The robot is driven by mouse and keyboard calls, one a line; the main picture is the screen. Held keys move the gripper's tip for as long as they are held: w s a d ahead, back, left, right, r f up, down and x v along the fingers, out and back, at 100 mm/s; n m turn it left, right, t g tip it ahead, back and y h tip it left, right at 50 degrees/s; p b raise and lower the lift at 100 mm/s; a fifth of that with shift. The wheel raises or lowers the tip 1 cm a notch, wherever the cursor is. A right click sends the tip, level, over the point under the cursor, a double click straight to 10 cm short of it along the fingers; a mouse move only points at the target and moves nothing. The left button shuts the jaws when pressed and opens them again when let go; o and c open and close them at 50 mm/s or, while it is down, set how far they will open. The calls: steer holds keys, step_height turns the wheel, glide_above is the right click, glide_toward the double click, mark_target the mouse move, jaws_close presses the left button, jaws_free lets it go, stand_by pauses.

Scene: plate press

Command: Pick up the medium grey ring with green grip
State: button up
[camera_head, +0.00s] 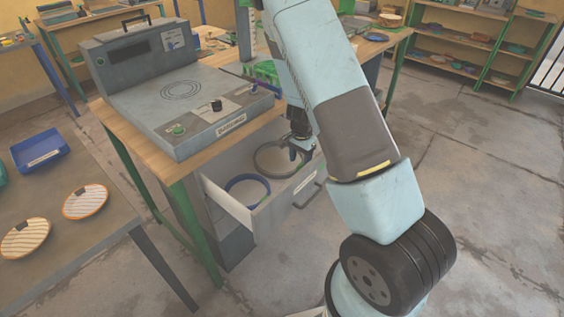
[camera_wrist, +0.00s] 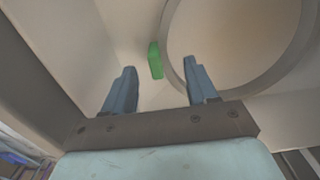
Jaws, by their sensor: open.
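The grey ring (camera_head: 258,162) lies flat in the open drawer (camera_head: 262,218), at its back right in the head view. In the wrist view the ring (camera_wrist: 309,35) fills the upper right, partly cut off by the picture edge. Its green grip (camera_wrist: 155,60) stands at the ring's left side. My gripper (camera_head: 297,146) is over the drawer, above the ring. In the wrist view my gripper (camera_wrist: 160,87) is open and empty, with the green grip beyond the gap between its fingers. I cannot tell the exact height above the ring.
A blue ring (camera_head: 247,180) lies beside the grey one in the drawer. The drawer walls stand close around. The press (camera_head: 185,95) sits on the workbench above. A table (camera_head: 75,245) at left holds striped plates (camera_head: 85,202) and a blue tray (camera_head: 40,150).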

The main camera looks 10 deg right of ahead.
mark_target(299, 166)
steer(key=shift+a+f, duration=0.15)
steer(key=shift+f, duration=1.6)
steer(key=shift+c, duration=0.3)
jaws_close()
